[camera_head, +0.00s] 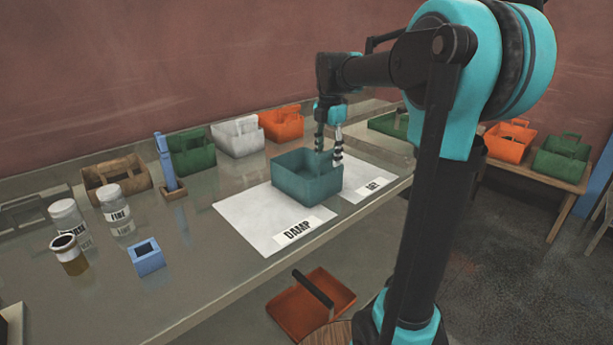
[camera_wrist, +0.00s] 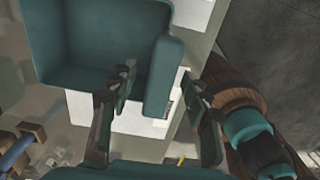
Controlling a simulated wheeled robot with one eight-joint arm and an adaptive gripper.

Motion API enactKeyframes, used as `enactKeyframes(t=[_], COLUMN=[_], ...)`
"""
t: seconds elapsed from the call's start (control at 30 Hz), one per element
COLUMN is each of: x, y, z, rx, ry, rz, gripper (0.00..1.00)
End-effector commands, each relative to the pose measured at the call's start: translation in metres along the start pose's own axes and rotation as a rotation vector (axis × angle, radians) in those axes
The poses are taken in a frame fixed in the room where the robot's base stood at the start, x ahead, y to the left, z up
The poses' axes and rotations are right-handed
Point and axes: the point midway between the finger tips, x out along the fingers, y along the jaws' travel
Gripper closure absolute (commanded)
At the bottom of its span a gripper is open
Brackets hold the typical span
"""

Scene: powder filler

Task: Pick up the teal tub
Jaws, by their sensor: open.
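The teal tub (camera_head: 300,186) stands upright on the bench, on the white sheet labelled DAMP (camera_head: 262,222). In the wrist view the tub (camera_wrist: 95,40) fills the upper left, its inside looking empty. My gripper (camera_head: 329,153) is open at the tub's right rear side. In the wrist view my gripper (camera_wrist: 156,88) has one finger on the tub's inner side and the other on its outer side. The right wall shows between them. I cannot tell whether either finger touches the wall.
Green (camera_head: 193,152), white (camera_head: 237,137) and orange (camera_head: 281,124) totes stand along the wall, with a wooden tote (camera_head: 117,181) further left. Jars (camera_head: 116,213), a blue box (camera_head: 148,258) and an upright blue tool (camera_head: 164,160) stand left. A second labelled sheet (camera_head: 388,174) lies right of the tub.

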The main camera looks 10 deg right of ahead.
Motion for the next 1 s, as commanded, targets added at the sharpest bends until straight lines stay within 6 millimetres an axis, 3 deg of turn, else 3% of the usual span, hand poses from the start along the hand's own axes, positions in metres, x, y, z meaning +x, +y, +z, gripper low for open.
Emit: enactKeyframes(t=[0.03, 0.43, 0.83, 1.0], x=[0.000, 0.000, -0.003, -0.016], y=[0.000, 0.000, 0.000, 0.000], z=[0.000, 0.000, 0.000, 0.000], rx=[0.000, 0.000, 0.000, 0.000], ry=[0.000, 0.000, 0.000, 0.000], rz=[0.000, 0.000, 0.000, 0.000], gripper=[0.52, 1.00, 1.00, 1.00])
